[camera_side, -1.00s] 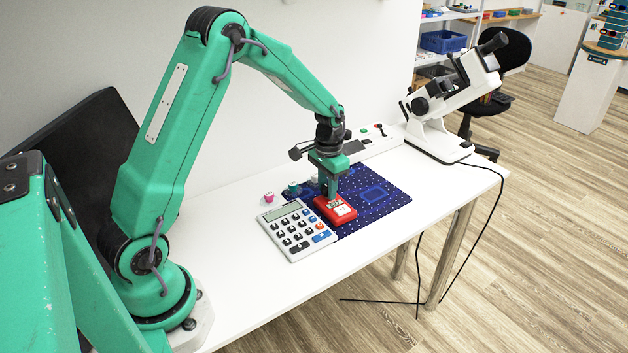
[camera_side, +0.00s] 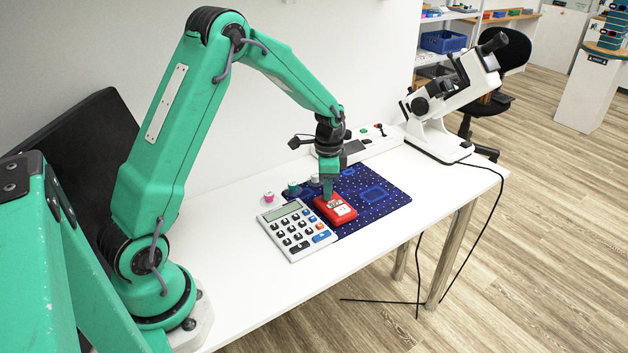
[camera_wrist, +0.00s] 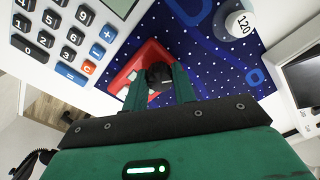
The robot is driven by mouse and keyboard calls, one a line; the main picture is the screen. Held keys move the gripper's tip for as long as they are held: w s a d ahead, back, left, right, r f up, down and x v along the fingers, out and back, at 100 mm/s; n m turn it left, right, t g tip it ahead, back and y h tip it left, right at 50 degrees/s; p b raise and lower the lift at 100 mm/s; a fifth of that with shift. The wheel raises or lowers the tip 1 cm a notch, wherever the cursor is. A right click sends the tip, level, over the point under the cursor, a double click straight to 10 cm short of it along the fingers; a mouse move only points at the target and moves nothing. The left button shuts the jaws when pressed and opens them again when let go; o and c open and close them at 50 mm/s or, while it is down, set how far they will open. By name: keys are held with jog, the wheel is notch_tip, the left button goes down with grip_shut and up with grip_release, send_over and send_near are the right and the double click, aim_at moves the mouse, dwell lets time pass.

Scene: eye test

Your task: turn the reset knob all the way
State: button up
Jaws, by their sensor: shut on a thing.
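The red box (camera_side: 343,212) with a pale face lies on the dark blue patterned mat (camera_side: 385,197), just right of the calculator. In the wrist view the red box (camera_wrist: 128,72) carries a black round knob (camera_wrist: 159,73) with a light mark. My gripper (camera_side: 328,197) points straight down onto the box. In the wrist view its green fingers (camera_wrist: 160,84) stand on either side of the knob and are shut on it. The fingers hide part of the knob's sides. In the side view the knob is hidden by my gripper.
A calculator (camera_side: 297,232) lies close on the left. A white panel (camera_side: 378,145) and a white microscope (camera_side: 440,110) stand farther back.

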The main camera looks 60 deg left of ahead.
jog(key=m, duration=0.6)
dwell(0.6)
jog(key=o, duration=0.9)
jog(key=shift+c, duration=0.2)
jog(key=shift+r, duration=0.15)
jog(key=shift+r, duration=2.85)
jog(key=shift+r, duration=0.1)
jog(key=shift+r+n, duration=0.5)
jog(key=shift+r, duration=0.1)
